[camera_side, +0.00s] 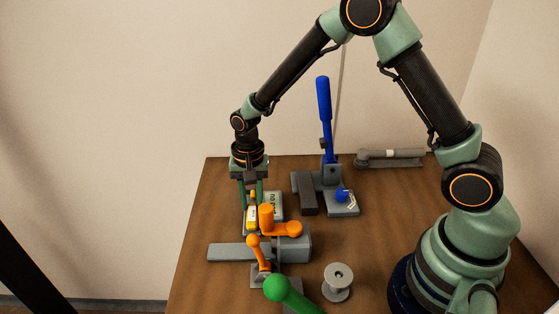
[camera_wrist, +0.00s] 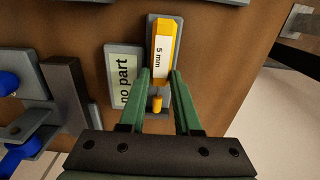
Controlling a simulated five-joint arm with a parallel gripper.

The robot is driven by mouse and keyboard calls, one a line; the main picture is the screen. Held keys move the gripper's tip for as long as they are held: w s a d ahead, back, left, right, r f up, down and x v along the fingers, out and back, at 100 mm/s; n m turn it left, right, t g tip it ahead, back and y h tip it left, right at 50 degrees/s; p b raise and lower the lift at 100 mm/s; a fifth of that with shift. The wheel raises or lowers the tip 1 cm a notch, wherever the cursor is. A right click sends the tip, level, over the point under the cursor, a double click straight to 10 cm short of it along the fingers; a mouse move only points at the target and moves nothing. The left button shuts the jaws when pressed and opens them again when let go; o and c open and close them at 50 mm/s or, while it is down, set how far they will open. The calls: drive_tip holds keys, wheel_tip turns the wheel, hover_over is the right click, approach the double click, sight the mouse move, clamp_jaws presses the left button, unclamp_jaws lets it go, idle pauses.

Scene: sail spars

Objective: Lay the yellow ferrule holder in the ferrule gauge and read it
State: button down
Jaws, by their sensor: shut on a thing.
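The yellow ferrule holder (camera_wrist: 164,32) has a white label reading "5 mm". It also shows in the side view (camera_side: 252,217). My gripper (camera_wrist: 160,76) is shut on it, with one green finger on each side; it shows above the holder in the side view (camera_side: 253,202). The holder is lined up over the grey trough of the ferrule gauge (camera_wrist: 151,22). I cannot tell whether it rests on the trough. The gauge's display (camera_wrist: 124,74), beside the holder, reads "no part"; it is partly visible in the side view (camera_side: 277,205).
A grey fixture with orange handles (camera_side: 268,220) stands just in front of the gauge. A blue-levered press (camera_side: 324,100) stands behind to the right. A grey spool (camera_side: 338,280) and a green handle (camera_side: 285,291) are nearer the front. A grey tool (camera_side: 395,157) lies at the back.

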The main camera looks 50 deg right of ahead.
drive_tip(key=shift+f, duration=0.25)
drive_tip(key=c, duration=0.5)
unclamp_jaws()
drive_tip(key=shift+c, duration=0.9)
drive_tip(key=shift+r, duration=3.55)
